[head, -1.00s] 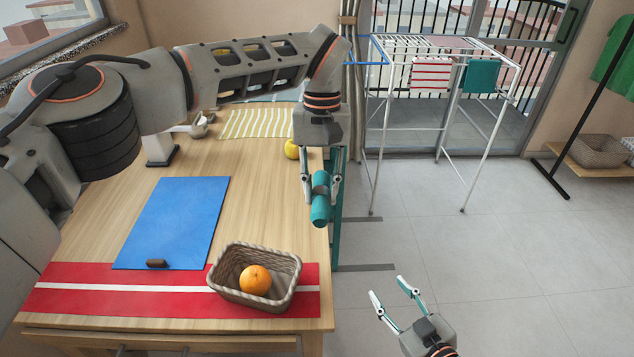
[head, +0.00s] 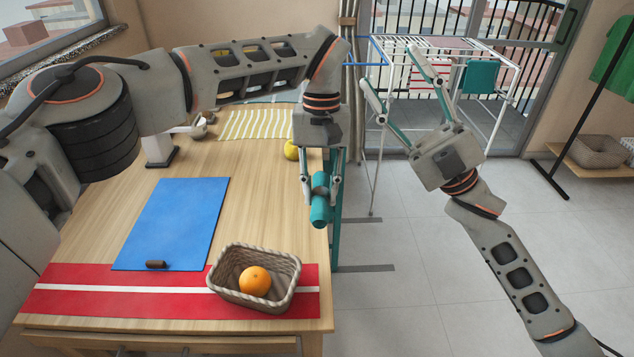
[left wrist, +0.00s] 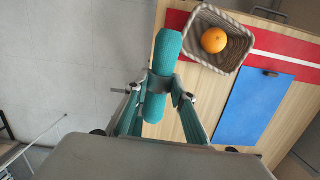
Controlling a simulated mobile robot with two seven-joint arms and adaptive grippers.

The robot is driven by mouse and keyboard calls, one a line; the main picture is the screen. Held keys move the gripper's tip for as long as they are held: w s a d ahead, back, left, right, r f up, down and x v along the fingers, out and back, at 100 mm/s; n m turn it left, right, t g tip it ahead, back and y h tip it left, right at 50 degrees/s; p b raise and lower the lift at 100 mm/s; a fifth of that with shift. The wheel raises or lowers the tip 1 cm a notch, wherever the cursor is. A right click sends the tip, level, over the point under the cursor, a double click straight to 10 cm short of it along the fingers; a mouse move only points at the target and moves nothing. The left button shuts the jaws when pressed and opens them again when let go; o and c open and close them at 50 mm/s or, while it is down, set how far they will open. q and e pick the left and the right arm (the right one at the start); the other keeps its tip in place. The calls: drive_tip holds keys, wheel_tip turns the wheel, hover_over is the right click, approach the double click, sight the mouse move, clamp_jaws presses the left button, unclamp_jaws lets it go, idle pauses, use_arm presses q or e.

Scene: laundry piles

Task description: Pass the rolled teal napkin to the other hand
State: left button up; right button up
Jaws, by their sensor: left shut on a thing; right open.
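The rolled teal napkin (head: 320,208) has a dark band around its middle. My left gripper (head: 320,190) points down and is shut on the napkin, holding it in the air near the table's right edge. In the left wrist view the napkin (left wrist: 161,75) lies between the two fingers, with its upper end sticking out past them. My right gripper (head: 401,75) is open and empty. It is raised to the right of the napkin, clearly apart from it, with its fingers pointing up and away in the head view.
On the wooden table (head: 265,190) are a wicker basket (head: 235,293) with an orange (head: 255,280), a blue mat (head: 175,222), a red runner (head: 120,298), a striped cloth (head: 255,124) and a yellow fruit (head: 291,150). A drying rack (head: 490,110) stands behind my right gripper.

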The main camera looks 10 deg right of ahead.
drive_tip(key=s+a+r+n+g+h, duration=0.1)
drive_tip(key=s+a+r+n+g, duration=0.2)
drive_tip(key=s+a+n+g, duration=0.65)
drive_tip(key=s+a+r+n+g+h, duration=0.1)
drive_tip(key=s+a+r+n+g, duration=0.4)
drive_tip(key=n+g, duration=0.75)
drive_tip(key=s+a+f+n+h, duration=0.9)
drive_tip(key=n, duration=0.2)
drive_tip(key=n+t+h, duration=1.1)
drive_tip(key=t+h, duration=0.3)
drive_tip(key=h, duration=0.1)
approach(318, 215)
drive_tip(key=shift+y, duration=0.3)
drive_tip(key=x, duration=0.9)
drive_tip(key=shift+w+d+f, duration=0.15)
drive_tip(key=shift+d+f, duration=0.15)
drive_tip(key=shift+f, duration=0.05)
